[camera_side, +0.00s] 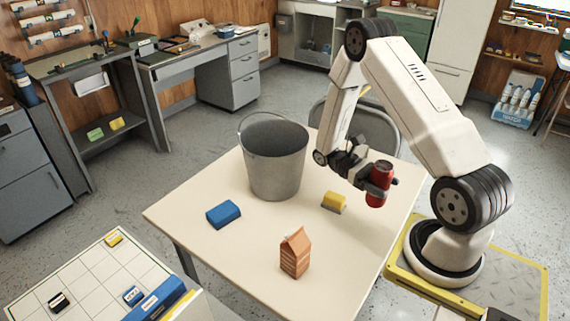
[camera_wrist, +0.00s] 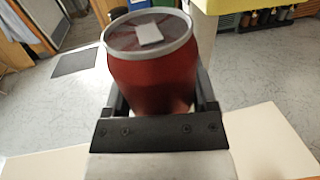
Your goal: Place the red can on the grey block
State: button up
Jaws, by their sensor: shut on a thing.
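The red can (camera_side: 380,172) is held in my gripper (camera_side: 376,188), in the air above the right part of the table in the side view. It looks roughly upright, with a slight tilt. In the wrist view the red can (camera_wrist: 155,75) fills the space between my two dark fingers, its silver-rimmed top with a pale tab facing the camera. I see no clearly grey block in either view. The blocks on the table are a blue block (camera_side: 223,214) at the left and a small yellow block (camera_side: 334,202) left of the can and lower.
A grey metal bucket (camera_side: 272,165) stands on the cream table (camera_side: 190,228), left of my gripper. A brown carton (camera_side: 295,252) stands near the front. Bare tabletop lies between the carton and the right edge. A chair (camera_side: 378,125) is behind the table.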

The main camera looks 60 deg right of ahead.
jog(key=d+r+n+t+h, duration=0.2)
jog(key=d+n+h, duration=0.6)
jog(key=d+h, duration=0.45)
jog(key=w+d+r+n+t+h, duration=0.5)
jog(key=w+d+n+t+h, duration=0.3)
jog(key=d+t, duration=0.3)
jog(key=shift+n, duration=0.5)
jog(key=shift+s+d+f, duration=0.1)
jog(key=shift+s+f, duration=0.1)
jog(key=shift+f, duration=1.2)
jog(key=shift+s+d+f, duration=0.1)
jog(key=shift+s+f, duration=0.1)
jog(key=shift+f, duration=1.2)
jog(key=w+d+f, duration=0.8)
jog(key=d+f, duration=0.1)
jog(key=d, duration=0.1)
jog(key=shift+w, duration=0.35)
